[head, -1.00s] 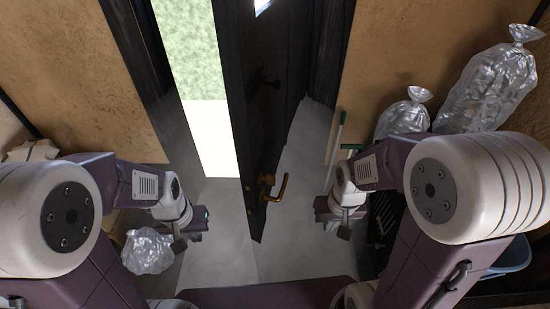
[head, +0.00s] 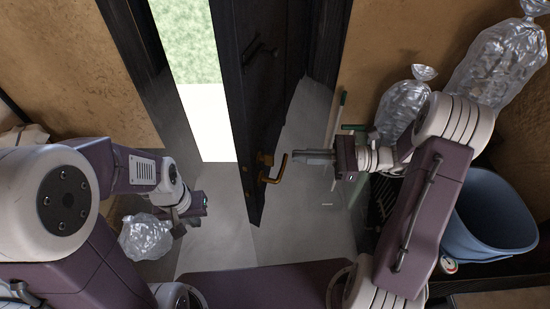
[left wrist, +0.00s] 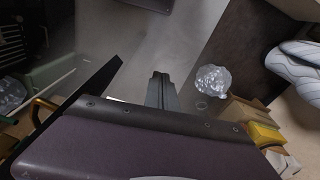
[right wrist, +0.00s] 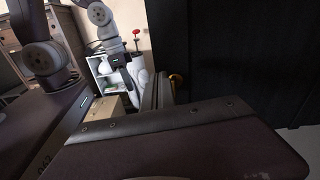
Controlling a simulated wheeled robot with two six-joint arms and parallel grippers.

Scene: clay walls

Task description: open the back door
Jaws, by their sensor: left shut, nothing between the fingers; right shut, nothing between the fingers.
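The dark back door (head: 258,80) stands ajar, with bright ground and grass showing through the gap on its left. My left gripper (head: 183,222) is shut and empty, low and left of the door.
A silvery bag (head: 146,237) lies on the floor by my left gripper. More silvery bags (head: 498,62) and a blue bin (head: 490,215) stand at the right. A green-handled tool (head: 340,105) leans by the right wall. Grey floor (head: 300,235) in front of the door is clear.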

